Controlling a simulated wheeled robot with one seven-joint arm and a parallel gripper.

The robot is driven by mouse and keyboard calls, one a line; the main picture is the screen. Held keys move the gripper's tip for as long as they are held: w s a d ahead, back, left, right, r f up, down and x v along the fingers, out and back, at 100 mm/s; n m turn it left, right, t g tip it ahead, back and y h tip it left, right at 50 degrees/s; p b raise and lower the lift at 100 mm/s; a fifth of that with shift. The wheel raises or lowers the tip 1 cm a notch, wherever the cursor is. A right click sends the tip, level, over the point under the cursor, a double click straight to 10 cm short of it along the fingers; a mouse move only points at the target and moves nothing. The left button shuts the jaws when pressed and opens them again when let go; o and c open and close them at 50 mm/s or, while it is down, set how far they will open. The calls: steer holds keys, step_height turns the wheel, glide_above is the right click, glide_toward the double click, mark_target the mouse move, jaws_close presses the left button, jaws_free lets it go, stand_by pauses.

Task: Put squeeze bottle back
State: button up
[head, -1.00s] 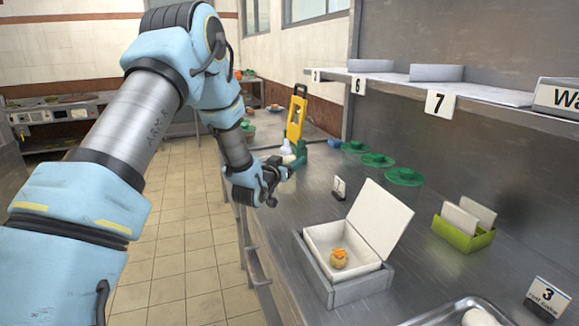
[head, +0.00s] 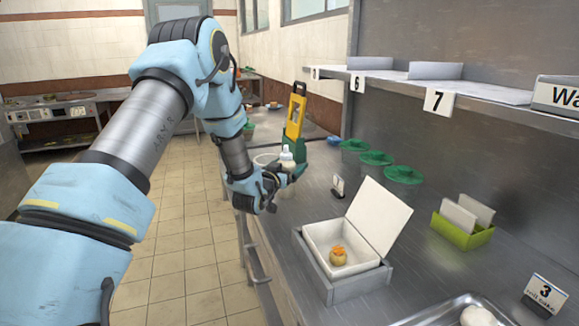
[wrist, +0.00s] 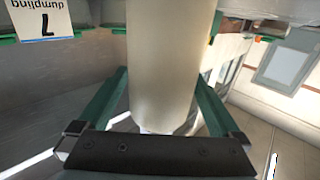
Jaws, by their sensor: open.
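The squeeze bottle, pale cream with a white cap and nozzle (head: 287,155), stands upright at the far left part of the steel counter. In the wrist view its cream body (wrist: 168,65) fills the middle, between the two green fingers. My gripper (head: 286,178) is open around the bottle, with a finger on each side. The wrist view shows my gripper (wrist: 160,85) with light visible beside the bottle; whether a finger touches it, I cannot tell.
A yellow-and-green grater-like stand (head: 295,112) is close behind the bottle. Green-lidded pots (head: 376,159) line the back right. An open white box (head: 330,240) with an orange-topped dumpling is nearer. A numbered shelf (head: 480,105) overhangs the counter.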

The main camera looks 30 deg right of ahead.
steer(key=shift+r, duration=0.1)
steer(key=shift+r+p, duration=0.15)
steer(key=shift+p, duration=0.15)
steer(key=b+v, duration=0.3)
steer(key=v, duration=0.9)
steer(key=w+a+f+n+g+y, duration=0.15)
steer(key=a+y, duration=0.35)
steer(key=a, duration=0.5)
steer(key=w+a+f+n+g+y, duration=0.1)
steer(key=a+n+y, duration=0.25)
steer(key=a, duration=0.55)
steer(key=s+a+n+g+y, duration=0.4)
steer(key=s+a+g, duration=0.3)
steer(key=s+a, duration=0.9)
steer(key=shift+s+a+r+y, duration=0.4)
steer(key=shift+r+y, duration=0.1)
steer(key=shift+y, duration=0.15)
